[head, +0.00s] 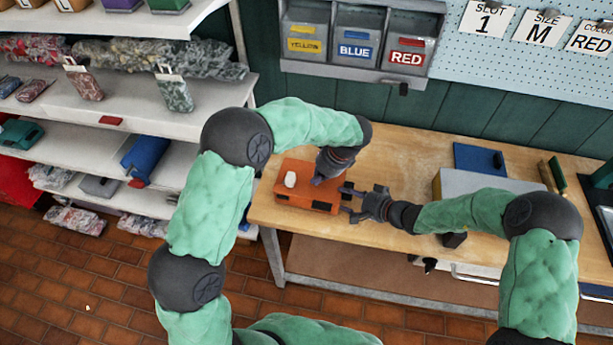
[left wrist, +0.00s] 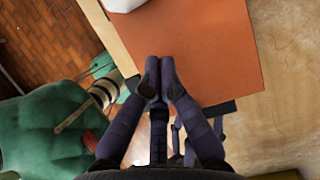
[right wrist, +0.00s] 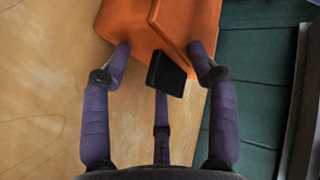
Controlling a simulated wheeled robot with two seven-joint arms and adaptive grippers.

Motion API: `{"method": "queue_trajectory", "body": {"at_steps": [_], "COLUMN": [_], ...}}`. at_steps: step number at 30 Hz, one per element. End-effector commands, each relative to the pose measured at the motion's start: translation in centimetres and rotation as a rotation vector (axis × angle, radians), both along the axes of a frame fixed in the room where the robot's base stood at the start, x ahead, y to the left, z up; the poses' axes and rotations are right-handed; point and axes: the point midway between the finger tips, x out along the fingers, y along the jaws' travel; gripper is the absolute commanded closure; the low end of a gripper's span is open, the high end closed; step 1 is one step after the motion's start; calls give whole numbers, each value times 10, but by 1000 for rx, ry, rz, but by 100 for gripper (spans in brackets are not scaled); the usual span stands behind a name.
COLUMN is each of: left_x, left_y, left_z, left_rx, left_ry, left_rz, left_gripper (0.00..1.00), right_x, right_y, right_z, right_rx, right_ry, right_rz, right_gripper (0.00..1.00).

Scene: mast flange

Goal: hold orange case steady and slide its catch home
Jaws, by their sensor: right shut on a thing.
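The orange case (head: 306,199) sits on the wooden workbench, with a white rounded piece (head: 290,180) on its top. My left gripper (head: 318,179) is over the case's top; in the left wrist view its fingertips (left wrist: 160,70) are together with nothing visible between them. My right gripper (head: 346,200) is at the case's right end. Exact finger contact and the catch's position are unclear.
The wooden workbench (head: 400,160) has clear room behind the case. A grey box (head: 480,183) and blue panel (head: 480,158) stand to the right. Labelled bins (head: 355,45) hang above. Stocked shelves (head: 110,90) are at the left.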

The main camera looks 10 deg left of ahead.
Motion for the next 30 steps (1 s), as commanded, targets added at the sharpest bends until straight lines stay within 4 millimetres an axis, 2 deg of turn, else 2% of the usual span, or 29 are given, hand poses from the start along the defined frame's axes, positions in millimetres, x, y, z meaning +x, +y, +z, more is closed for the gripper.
{"method": "queue_trajectory", "body": {"at_steps": [1,3,12,18,29,30], "left_x": [3,3,2,1,1,1], "left_y": [-4,-9,-27,-31,-31,-31], "left_z": [15,28,73,83,84,84], "left_rx": [-3,-4,-2,-2,-2,-2], "left_ry": [-12,-12,-10,-6,-6,-6], "left_rz": [1,3,3,3,3,3], "left_gripper": [100,100,100,100,100,100], "right_x": [-7,-7,-7,-7,-6,-6], "right_y": [1,1,1,1,1,1], "right_z": [-9,-9,-9,-9,-9,-8], "right_rx": [-11,-11,-11,-11,-11,-11], "right_ry": [17,17,17,16,16,16], "right_rz": [7,7,7,6,6,6], "right_gripper": [88,88,88,88,88,38]}}
